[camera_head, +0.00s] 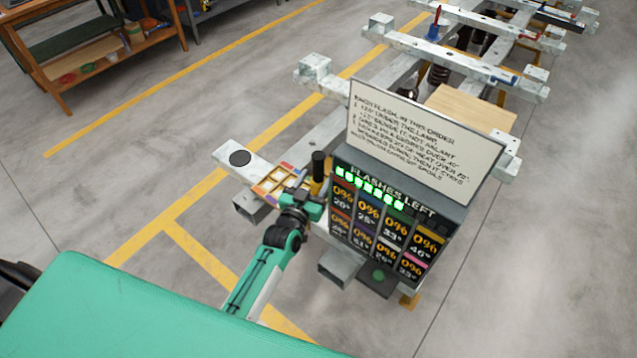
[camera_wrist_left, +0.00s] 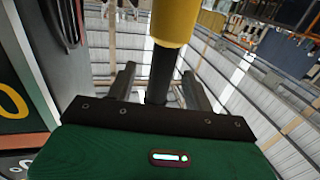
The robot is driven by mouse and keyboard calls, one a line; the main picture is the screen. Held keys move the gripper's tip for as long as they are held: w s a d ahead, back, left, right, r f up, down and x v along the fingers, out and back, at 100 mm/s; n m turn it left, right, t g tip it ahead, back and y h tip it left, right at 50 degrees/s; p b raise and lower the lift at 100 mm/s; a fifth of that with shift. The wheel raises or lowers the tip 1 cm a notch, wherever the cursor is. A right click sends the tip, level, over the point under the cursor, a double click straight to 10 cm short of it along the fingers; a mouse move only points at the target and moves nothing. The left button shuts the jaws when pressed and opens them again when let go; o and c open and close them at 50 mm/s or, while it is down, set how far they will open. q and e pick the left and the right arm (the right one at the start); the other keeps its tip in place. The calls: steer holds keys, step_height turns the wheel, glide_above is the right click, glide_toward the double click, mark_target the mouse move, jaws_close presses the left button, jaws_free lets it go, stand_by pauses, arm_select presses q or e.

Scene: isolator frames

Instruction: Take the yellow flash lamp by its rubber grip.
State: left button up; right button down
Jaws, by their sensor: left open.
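The yellow flash lamp (camera_head: 316,187) stands upright beside the left side of the display box, with a black cylinder on top in the head view. In the left wrist view its yellow body (camera_wrist_left: 175,20) is at the top, and a black rubber grip (camera_wrist_left: 162,75) runs down from it. My left gripper (camera_head: 314,207) is at the lamp in the head view. In the wrist view the fingers (camera_wrist_left: 159,80) are open, one on each side of the black grip, with visible gaps. The fingertips are hidden in the head view. My right gripper is not in view.
A display box (camera_head: 395,215) with a "FLASHES LEFT" panel and a text board (camera_head: 420,130) stands close right of the gripper. A sectioned tray (camera_head: 277,184) and a black disc (camera_head: 240,158) lie left on the pale frame (camera_head: 225,153). A workbench (camera_head: 90,55) stands far left.

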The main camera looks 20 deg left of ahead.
mark_target(316, 175)
arm_select(q)
steer(key=w+p, duration=0.1)
steer(key=w, duration=0.3)
jaws_close()
stand_by(1.4)
steer(key=shift+w+r, duration=0.1)
steer(key=shift+r, duration=0.05)
